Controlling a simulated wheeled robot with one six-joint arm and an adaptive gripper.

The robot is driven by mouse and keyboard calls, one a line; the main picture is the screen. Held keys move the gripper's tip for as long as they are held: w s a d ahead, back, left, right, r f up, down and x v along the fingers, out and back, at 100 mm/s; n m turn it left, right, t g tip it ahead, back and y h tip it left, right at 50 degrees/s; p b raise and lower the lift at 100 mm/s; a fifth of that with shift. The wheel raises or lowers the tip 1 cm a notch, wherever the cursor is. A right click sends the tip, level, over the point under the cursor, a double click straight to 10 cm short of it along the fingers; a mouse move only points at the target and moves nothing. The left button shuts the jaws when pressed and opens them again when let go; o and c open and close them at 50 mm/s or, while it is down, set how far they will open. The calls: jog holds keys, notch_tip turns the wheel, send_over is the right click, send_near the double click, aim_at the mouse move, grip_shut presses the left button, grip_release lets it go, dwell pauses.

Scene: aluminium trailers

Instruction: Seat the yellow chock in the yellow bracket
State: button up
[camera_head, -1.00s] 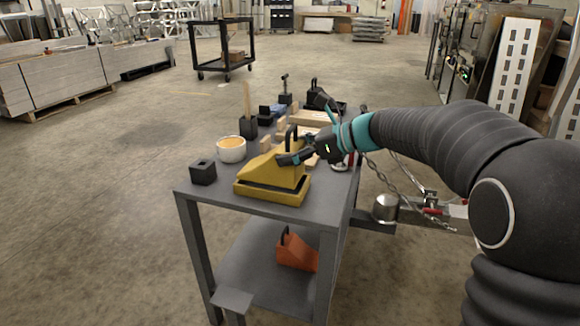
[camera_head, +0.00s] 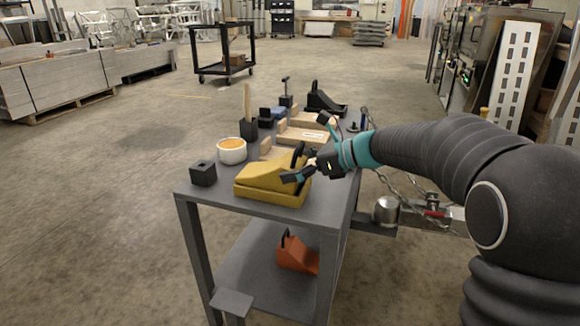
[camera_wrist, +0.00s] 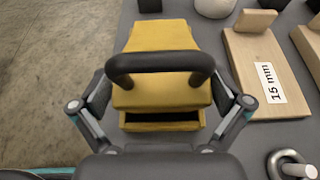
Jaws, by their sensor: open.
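The yellow chock (camera_head: 266,174), a wedge with a black handle (camera_head: 298,155), rests in or on the yellow bracket (camera_head: 272,196) at the table's near end. The wrist view shows the chock (camera_wrist: 160,38) with its handle (camera_wrist: 160,65) toward me. A dark gap shows between the chock's near end and the bracket's near part (camera_wrist: 162,122). I cannot tell if the chock is fully down. My gripper (camera_head: 293,176) is open at the handle end. In the wrist view, the open fingers of my gripper (camera_wrist: 160,98) stand either side of the chock, apart from the handle.
A black holed block (camera_head: 203,174) and a white bowl (camera_head: 232,151) stand left of the bracket. Wooden boards (camera_head: 303,136) and a black wedge (camera_head: 326,103) lie farther back. An orange wedge (camera_head: 297,255) is on the lower shelf. A hitch with chains (camera_head: 410,212) is right of the table.

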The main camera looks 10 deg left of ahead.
jog(key=w+p+v, duration=0.1)
jog(key=v, duration=1)
jog(key=shift+s+d, duration=0.3)
jog(key=shift+s, duration=0.15)
jog(key=s+d+f+n+t+h, duration=0.1)
jog(key=s+d+f+n+h, duration=0.2)
jog(key=s+d+n, duration=0.3)
jog(key=s+d+f+n+t+h, duration=0.2)
jog(key=s+d+n+h, duration=0.4)
jog(key=s, duration=0.7)
jog(key=s+d+f+n+t+h, duration=0.1)
jog(key=s+d+f+n+h, duration=0.3)
jog(key=s+d+n, duration=0.3)
jog(key=shift+s+d+f, duration=0.65)
jog(key=shift+s+d, duration=0.15)
jog(key=shift+s, duration=0.7)
